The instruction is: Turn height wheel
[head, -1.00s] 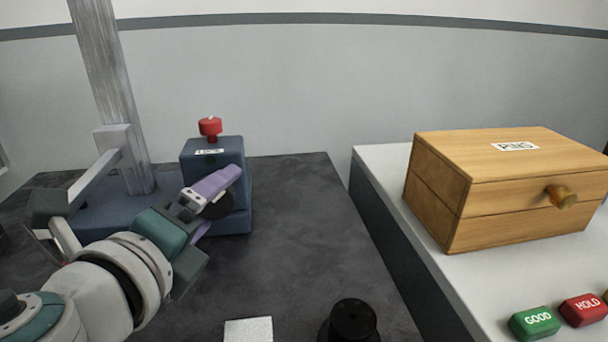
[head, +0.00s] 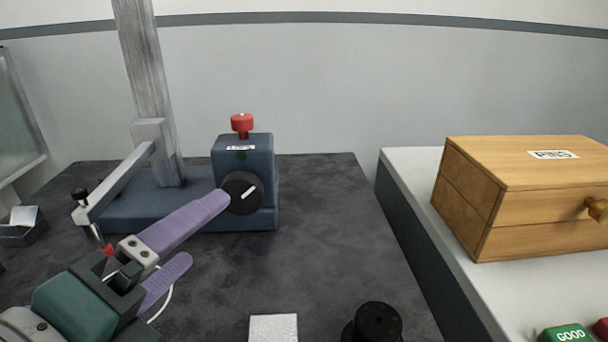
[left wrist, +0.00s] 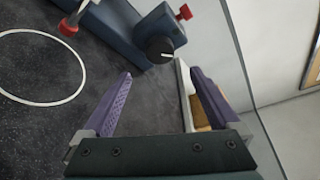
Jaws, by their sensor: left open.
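The height wheel, a black round knob with a white line (head: 250,188), is on the front of the blue block of the measuring stand (head: 246,155). The wheel also shows in the left wrist view (left wrist: 160,50), ahead of my fingers. My left gripper (head: 202,238) has two purple fingers, spread apart with nothing between them. In the head view its upper fingertip overlaps the left edge of the wheel; I cannot tell whether they touch. In the left wrist view the fingers (left wrist: 162,84) stand apart from the wheel. My right gripper is not in view.
A red knob (head: 242,124) tops the block. A grey column (head: 150,95) carries an arm with a red tip. A wooden drawer box (head: 520,190) is on the white bench at right. A white block (head: 273,328) and black cylinder (head: 378,322) are at the front. A white ring (left wrist: 40,104) lies on the dark top.

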